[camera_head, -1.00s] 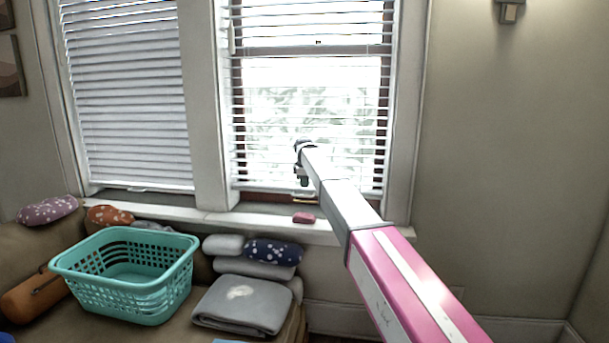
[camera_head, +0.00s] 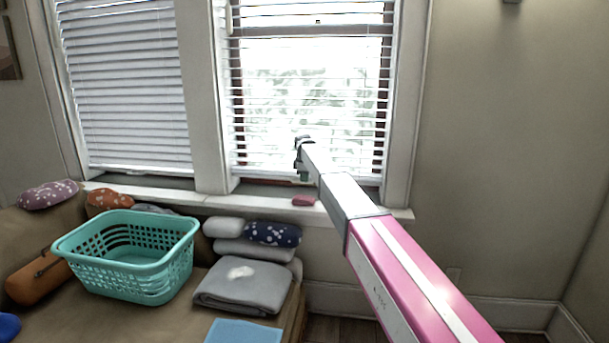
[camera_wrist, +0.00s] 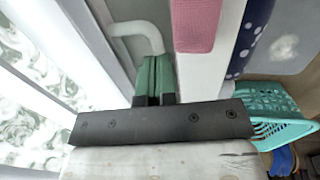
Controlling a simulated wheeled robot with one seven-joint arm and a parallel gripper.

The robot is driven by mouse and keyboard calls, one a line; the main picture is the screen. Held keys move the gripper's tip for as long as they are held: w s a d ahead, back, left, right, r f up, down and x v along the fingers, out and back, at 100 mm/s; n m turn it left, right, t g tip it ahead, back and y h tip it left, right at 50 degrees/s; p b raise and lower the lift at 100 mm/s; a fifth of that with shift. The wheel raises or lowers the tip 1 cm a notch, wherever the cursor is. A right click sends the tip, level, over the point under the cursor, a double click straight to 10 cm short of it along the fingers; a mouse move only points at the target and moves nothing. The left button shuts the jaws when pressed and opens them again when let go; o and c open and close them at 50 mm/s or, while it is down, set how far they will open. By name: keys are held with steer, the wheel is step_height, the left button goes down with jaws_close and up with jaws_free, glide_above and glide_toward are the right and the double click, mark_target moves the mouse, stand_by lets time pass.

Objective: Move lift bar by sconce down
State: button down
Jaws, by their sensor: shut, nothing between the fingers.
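The lift bar is the white bent handle (camera_wrist: 138,32) at the bottom of the right-hand window (camera_head: 312,95), the one nearer the sconce (camera_head: 512,1). In the wrist view it curves round beside the green fingertips of my gripper (camera_wrist: 154,78). In the head view my gripper (camera_head: 303,177) is at the lower part of that window, just above the sill, and mostly hides the bar. The fingers are together and empty. I cannot tell whether they touch the bar.
White blinds hang in front of the window. A pink block (camera_head: 303,200) lies on the sill (camera_head: 335,212) below my gripper. A teal laundry basket (camera_head: 130,275), a folded grey blanket (camera_head: 243,290) and cushions are on the couch at left.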

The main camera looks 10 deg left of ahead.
step_height(320, 180, down, 3)
steer(key=shift+r, duration=0.1)
step_height(320, 180, up, 14)
steer(key=s, duration=0.3)
steer(key=w+f, duration=0.1)
steer(key=f, duration=0.3)
steer(key=w+f, duration=0.1)
steer(key=f, duration=0.4)
steer(key=w+f, duration=0.1)
steer(key=f, duration=0.4)
steer(key=shift+a, duration=0.15)
